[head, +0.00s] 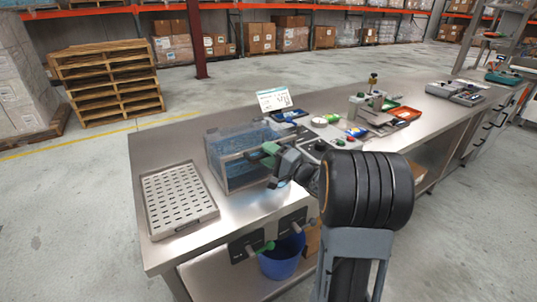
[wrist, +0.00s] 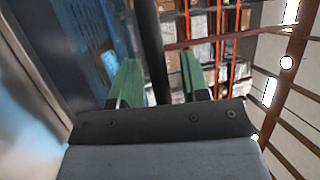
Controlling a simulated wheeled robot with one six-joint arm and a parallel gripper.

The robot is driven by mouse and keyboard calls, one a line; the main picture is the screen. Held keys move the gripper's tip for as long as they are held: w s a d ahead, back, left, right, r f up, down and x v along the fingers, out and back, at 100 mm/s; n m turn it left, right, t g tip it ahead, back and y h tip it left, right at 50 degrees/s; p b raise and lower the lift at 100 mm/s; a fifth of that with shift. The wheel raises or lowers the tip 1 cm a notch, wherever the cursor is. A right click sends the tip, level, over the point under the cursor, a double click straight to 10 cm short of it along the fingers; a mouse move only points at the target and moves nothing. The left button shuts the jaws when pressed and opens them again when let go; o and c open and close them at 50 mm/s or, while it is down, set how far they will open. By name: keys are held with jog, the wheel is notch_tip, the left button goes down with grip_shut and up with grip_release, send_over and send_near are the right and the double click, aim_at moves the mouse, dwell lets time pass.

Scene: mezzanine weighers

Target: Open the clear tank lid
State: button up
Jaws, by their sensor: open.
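The clear tank (head: 232,172) stands on the steel bench, with blue showing inside it. Its lid (head: 233,134) appears to lie flat across the top, though my gripper hides part of the right side. My gripper (head: 268,154) is at the tank's right front upper edge, its green fingers apart. In the wrist view the gripper (wrist: 158,72) is open, with a dark bar (wrist: 151,45) running between the two fingers. The bar may be the lid's handle. I cannot tell whether either finger touches it. The tank's blurred blue side (wrist: 92,45) fills the left of that view.
A perforated steel tray (head: 178,198) lies left of the tank. A white sign (head: 274,99), blue tray (head: 289,115) and orange tray (head: 404,113) are behind and right. A blue bucket (head: 281,262) sits below the bench front, near levers with green and grey handles.

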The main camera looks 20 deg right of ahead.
grip_shut()
dwell(0.4)
